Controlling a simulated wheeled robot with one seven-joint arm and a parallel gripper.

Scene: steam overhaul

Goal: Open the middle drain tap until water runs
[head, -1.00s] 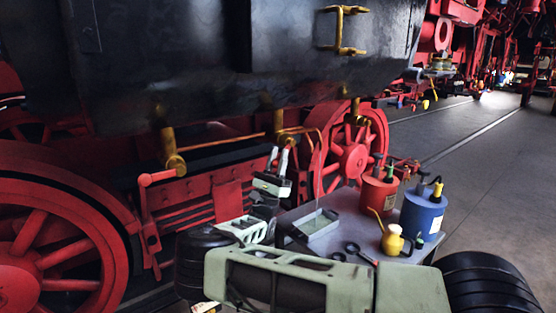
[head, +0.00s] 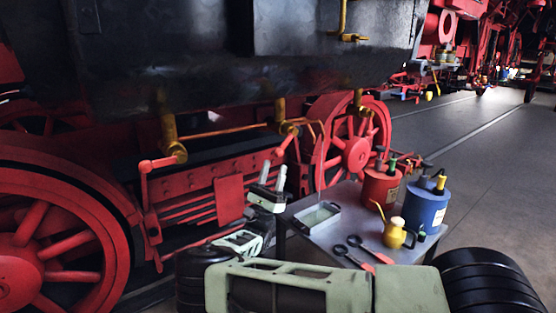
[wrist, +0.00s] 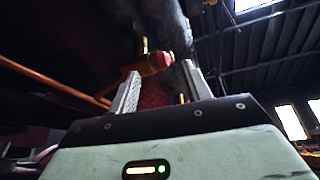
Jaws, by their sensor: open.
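Three brass drain taps hang under the dark tank in the head view: the left tap (head: 170,128), the middle tap (head: 281,112) and the right tap (head: 358,98). The middle tap's red lever (head: 285,145) slopes down to the left from its brass body. I see no water under it. My gripper (head: 273,164) is open, fingers pointing up, just below and left of that lever. In the wrist view, a red lever end (wrist: 155,63) shows between and slightly beyond the fingertips. I cannot tell whether a finger touches it.
A grey trolley top (head: 330,232) stands right of my gripper. It holds a shallow tray (head: 318,216), a red can (head: 381,188), a blue can (head: 426,206), a yellow oil can (head: 394,233) and red-handled tools (head: 360,253). Red wheels (head: 50,235) flank the taps. Floor is clear at right.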

